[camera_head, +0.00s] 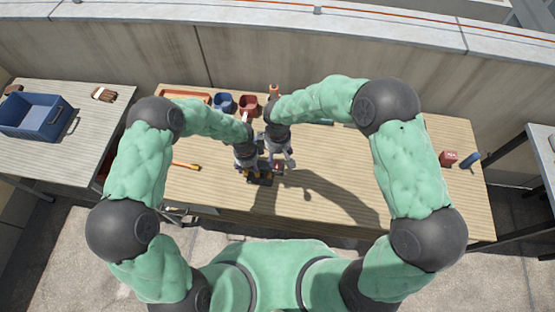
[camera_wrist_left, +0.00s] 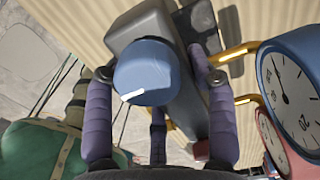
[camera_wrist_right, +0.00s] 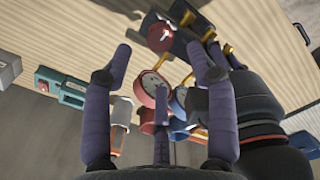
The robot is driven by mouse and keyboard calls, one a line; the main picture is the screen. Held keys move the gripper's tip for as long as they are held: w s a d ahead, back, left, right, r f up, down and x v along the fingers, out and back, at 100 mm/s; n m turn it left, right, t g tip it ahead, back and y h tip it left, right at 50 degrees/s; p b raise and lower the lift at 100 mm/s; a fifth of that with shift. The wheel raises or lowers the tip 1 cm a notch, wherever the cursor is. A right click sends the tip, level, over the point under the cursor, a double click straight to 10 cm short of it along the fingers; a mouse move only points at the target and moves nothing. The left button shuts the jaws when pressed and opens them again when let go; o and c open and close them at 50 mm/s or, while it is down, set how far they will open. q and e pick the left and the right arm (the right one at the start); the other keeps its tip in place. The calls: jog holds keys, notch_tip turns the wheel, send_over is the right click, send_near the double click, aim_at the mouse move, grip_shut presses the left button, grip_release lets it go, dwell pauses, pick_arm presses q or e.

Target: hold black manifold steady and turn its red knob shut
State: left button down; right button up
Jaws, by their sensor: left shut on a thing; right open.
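The black manifold (camera_head: 262,180) is on the wooden workbench near its front edge. In the left wrist view its dark body (camera_wrist_left: 190,112) carries a blue knob (camera_wrist_left: 147,72) with a white mark and brass pipes. My left gripper (camera_head: 247,166) is shut on the manifold, its fingers either side of the body. The red knob (camera_wrist_right: 160,36) with a white pointer shows in the right wrist view, beyond and between the fingertips of my open right gripper (camera_wrist_right: 160,50). It looks apart from them. In the head view my right gripper (camera_head: 283,163) is close beside the left, partly hiding the manifold.
A red gauge (camera_wrist_right: 151,88) and a blue gauge (camera_wrist_left: 292,88) are close to the grippers. An orange-handled tool (camera_head: 186,165) lies left; a red block (camera_head: 448,158) sits right. The right half is mostly clear.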

notch_tip(320, 180, up, 6)
dwell(0.5)
pick_arm(q)
grip_release()
dwell(0.3)
jog(key=shift+r, duration=0.1)
pick_arm(e)
jog(key=shift+r, duration=0.1)
pick_arm(q)
notch_tip(320, 180, up, 9)
jog(key=p, duration=0.6)
pick_arm(e)
notch_tip(320, 180, up, 6)
send_over(277, 164)
jog(key=shift+d+r, duration=0.1)
